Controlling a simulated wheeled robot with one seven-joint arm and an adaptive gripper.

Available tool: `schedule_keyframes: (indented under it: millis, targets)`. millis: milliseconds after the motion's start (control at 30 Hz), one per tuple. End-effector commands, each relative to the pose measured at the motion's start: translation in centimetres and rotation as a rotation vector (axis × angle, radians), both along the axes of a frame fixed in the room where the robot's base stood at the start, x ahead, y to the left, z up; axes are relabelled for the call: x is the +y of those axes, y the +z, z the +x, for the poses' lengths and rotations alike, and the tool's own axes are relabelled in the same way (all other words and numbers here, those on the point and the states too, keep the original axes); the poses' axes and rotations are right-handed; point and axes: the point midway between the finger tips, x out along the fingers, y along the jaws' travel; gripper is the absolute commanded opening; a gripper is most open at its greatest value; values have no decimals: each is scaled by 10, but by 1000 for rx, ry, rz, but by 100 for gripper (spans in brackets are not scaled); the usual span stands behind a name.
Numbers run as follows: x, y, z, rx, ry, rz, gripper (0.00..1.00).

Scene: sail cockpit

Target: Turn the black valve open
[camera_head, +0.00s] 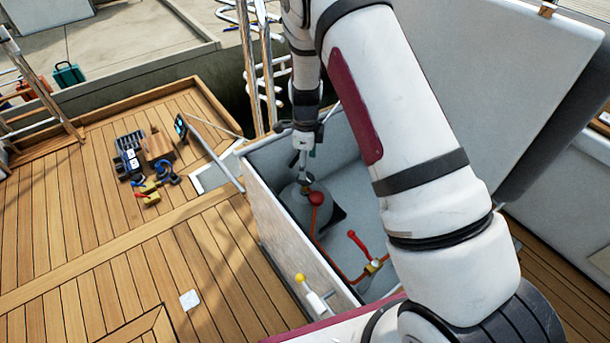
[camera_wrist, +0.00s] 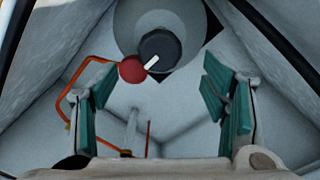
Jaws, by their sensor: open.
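The black valve (camera_wrist: 160,49) is a round dark knob with a white mark, on top of a grey cylinder (camera_wrist: 184,14) in the wrist view. A red round part (camera_wrist: 132,68) sits just beside the knob. In the head view the grey cylinder (camera_head: 295,204) stands inside an open locker, with the red part (camera_head: 316,198) near its top; I cannot make out the knob clearly there. My gripper (camera_wrist: 160,84) is open and empty, its green-padded fingers spread wide, with the knob beyond the tips and roughly centred between them. My gripper (camera_head: 303,160) points down above the cylinder.
The locker's walls (camera_head: 262,205) surround the cylinder closely, and its raised lid (camera_head: 480,70) stands at right. An orange hose (camera_wrist: 72,76) runs beside the cylinder. A red lever (camera_head: 358,242) is near the locker's front. Tools (camera_head: 145,165) lie on the wooden deck at left.

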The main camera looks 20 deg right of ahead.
Motion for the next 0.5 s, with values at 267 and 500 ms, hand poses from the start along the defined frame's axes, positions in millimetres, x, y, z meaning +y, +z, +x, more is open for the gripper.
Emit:
schedule_keyframes:
  millis: [267, 500]
  targets:
    - [0, -44, 0, 1, 1, 0, 67]
    - [0, -55, 0, -1, 2, 0, 67]
